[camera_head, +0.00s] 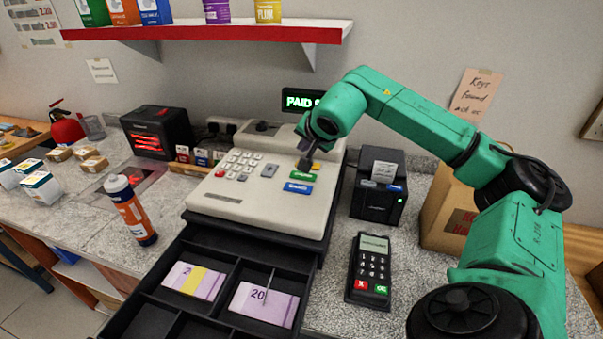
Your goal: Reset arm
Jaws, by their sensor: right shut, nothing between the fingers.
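My right arm comes in from the right as green links. Its gripper (305,162) is shut and empty, pointing down over the keys of the cash register (235,207). The fingertips are close to the yellow and green keys; I cannot tell whether they touch. The cash drawer (188,317) stands open below the register, with banknotes (195,281) in one compartment and "20" banknotes (263,304) in another. The display (302,100) behind the register reads "PAID", partly hidden by my arm. My left gripper is not in view.
A card terminal (371,271) and a receipt printer (379,184) stand right of the register. A cardboard box (446,212) is behind my right arm. An orange and blue tube (131,210) stands left. A red shelf (210,33) overhangs the counter.

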